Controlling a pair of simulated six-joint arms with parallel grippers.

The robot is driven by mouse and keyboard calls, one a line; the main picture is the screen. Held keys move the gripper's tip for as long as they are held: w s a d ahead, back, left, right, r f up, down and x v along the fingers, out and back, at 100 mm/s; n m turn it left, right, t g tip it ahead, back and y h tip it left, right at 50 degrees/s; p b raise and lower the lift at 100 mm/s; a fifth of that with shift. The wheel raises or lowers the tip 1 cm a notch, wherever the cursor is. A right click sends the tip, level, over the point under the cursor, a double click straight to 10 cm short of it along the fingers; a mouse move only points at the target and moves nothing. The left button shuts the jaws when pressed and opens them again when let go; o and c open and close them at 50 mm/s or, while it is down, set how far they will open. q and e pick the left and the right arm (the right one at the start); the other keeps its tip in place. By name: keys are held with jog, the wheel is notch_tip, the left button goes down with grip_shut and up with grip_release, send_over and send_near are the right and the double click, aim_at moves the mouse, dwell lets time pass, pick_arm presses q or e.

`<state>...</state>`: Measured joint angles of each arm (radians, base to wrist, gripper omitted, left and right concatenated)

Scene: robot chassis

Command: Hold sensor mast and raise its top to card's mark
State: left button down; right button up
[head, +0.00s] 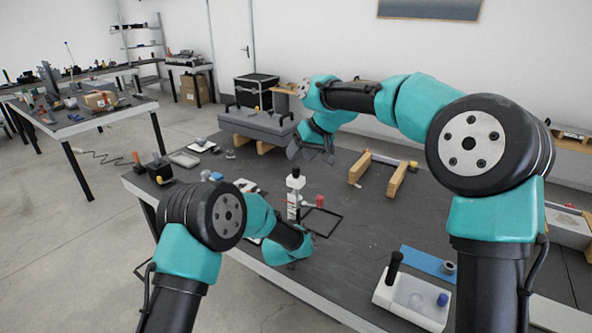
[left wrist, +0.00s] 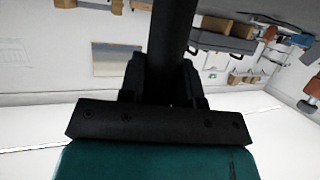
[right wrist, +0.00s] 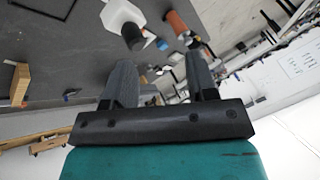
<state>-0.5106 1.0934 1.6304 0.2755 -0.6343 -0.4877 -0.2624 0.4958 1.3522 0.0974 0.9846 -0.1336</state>
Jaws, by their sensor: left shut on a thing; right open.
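The sensor mast (head: 294,184) stands upright on the dark workbench, with a white head and a small dark cap. A pale, marked piece (head: 292,208) shows low at the mast; I cannot tell if this is the card. My left gripper (left wrist: 163,64) is shut on a dark upright post (left wrist: 174,28), which looks like part of the mast. My right gripper (head: 314,153) is open and empty above the bench, behind the mast. In the right wrist view a white, dark-tipped part (right wrist: 122,18) lies beyond its fingers.
A red cylinder (head: 319,201) and a black frame (head: 334,213) lie close right of the mast. Wooden blocks (head: 397,180) and a grey case (head: 258,124) are farther back. A white device (head: 410,304) and blue mat (head: 420,260) are front right.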

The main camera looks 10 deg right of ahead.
aim_at(296, 167)
jog(key=w+n+g+h, duration=0.1)
jog(key=w+a+r+n+h, duration=0.1)
jog(key=n, duration=0.1)
jog(key=shift+w+r+g, duration=0.3)
jog(key=shift+g, duration=0.1)
jog(key=shift+w+r+n+h, duration=0.3)
jog(key=shift+n+h, duration=0.2)
jog(key=shift+n, duration=0.1)
jog(key=shift+w+d+r+n+g+h, duration=0.1)
jog(key=shift+w+r+n+g+h, duration=0.1)
jog(key=shift+r+n+g+h, duration=0.9)
jog(key=shift+t+h, duration=0.3)
notch_tip(296, 167, down, 12)
jog(key=shift+r, duration=0.1)
jog(key=shift+c, duration=0.3)
grip_shut()
